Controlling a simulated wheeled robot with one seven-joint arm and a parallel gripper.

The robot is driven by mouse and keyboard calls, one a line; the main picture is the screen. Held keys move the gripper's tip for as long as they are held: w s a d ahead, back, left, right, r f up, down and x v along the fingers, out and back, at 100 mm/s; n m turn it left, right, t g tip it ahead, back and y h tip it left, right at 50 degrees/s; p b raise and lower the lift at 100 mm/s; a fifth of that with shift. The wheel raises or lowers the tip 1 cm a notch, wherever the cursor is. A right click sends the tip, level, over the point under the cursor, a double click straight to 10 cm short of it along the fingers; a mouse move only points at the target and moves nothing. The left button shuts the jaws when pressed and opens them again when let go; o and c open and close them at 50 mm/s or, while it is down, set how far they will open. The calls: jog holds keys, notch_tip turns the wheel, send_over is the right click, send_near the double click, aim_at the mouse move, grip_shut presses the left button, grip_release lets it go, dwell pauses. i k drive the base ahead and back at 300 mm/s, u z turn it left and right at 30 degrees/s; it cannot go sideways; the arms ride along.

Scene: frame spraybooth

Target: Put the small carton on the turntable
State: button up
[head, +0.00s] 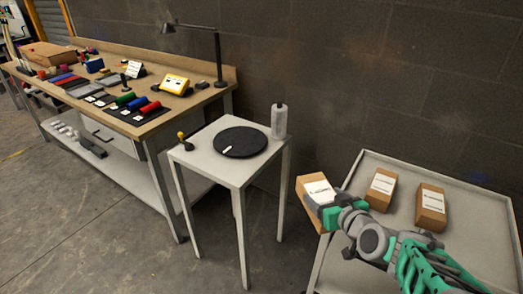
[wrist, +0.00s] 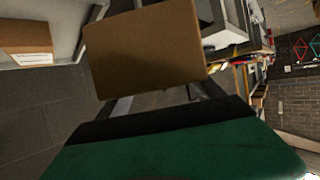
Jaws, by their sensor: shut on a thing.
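My gripper (head: 326,212) is shut on a brown carton (head: 311,188) with a white label, held at the left edge of the grey cart. In the wrist view the held carton (wrist: 145,55) shows its plain brown side beyond a dark and green finger (wrist: 165,125). The black round turntable (head: 231,138) lies on a small grey table (head: 205,161), left of and apart from the held carton. A small white mark shows on the turntable. How the fingers meet the carton is partly hidden.
Two more labelled cartons stand on the grey cart, one left (head: 380,188) and one right (head: 431,208). A pale bottle (head: 279,121) stands beside the turntable at the right, and a yellow-topped tool (head: 184,141) at the left. A cluttered workbench (head: 165,113) stands further left.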

aim_at(240, 139)
jog(key=k, duration=1.05)
jog(key=u, duration=0.85)
jog(key=i, duration=0.7)
jog(key=u, duration=0.8)
jog(key=i, duration=0.75)
jog(key=z, duration=0.65)
jog(key=i, duration=1.15)
jog(key=z, duration=0.25)
